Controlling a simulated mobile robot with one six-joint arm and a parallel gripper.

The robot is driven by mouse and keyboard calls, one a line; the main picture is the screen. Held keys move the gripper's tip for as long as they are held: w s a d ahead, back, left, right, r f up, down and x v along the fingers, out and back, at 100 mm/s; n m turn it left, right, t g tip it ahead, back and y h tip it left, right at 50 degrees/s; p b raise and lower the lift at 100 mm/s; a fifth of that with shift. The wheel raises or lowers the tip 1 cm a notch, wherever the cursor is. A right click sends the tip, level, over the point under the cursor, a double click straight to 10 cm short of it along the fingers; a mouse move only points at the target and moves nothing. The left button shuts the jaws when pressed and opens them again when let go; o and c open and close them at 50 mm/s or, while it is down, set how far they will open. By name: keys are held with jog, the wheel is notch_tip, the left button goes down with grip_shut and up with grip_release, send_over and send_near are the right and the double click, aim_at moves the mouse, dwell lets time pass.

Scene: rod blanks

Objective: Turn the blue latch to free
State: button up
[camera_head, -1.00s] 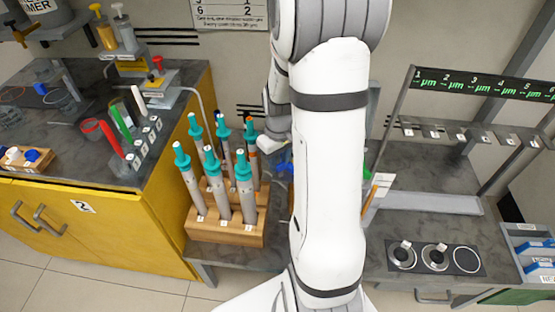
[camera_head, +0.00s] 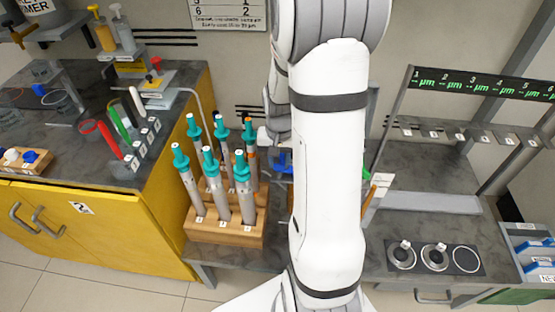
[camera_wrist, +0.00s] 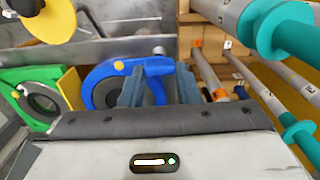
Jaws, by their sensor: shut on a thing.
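The blue latch (camera_wrist: 103,72) is in the middle of the wrist view, a rounded blue piece around a dark round opening, with a yellow dot on it. Its blue arm reaches right, between the grey fingers of my gripper (camera_wrist: 158,88). My gripper is shut on this arm of the latch; the contact itself is partly hidden by the fingers. In the head view a bit of the blue latch (camera_head: 281,161) shows left of my white arm, which hides most of it and the fingertips.
A green piece (camera_wrist: 38,98) with a dark ring stands left of the latch. Teal-topped rods (camera_wrist: 285,40) rise close on the right, in a wooden rack (camera_head: 225,235). A yellow disc (camera_wrist: 48,20) is at the wrist view's upper left. Two knobs (camera_head: 434,256) sit at right.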

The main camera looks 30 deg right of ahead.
jog(key=shift+m, duration=0.3)
jog(key=o, duration=1)
jog(key=shift+r, duration=0.1)
notch_tip(320, 180, up, 8)
jog(key=shift+f+p, duration=0.2)
jog(key=shift+p, duration=0.3)
jog(key=shift+a, duration=0.1)
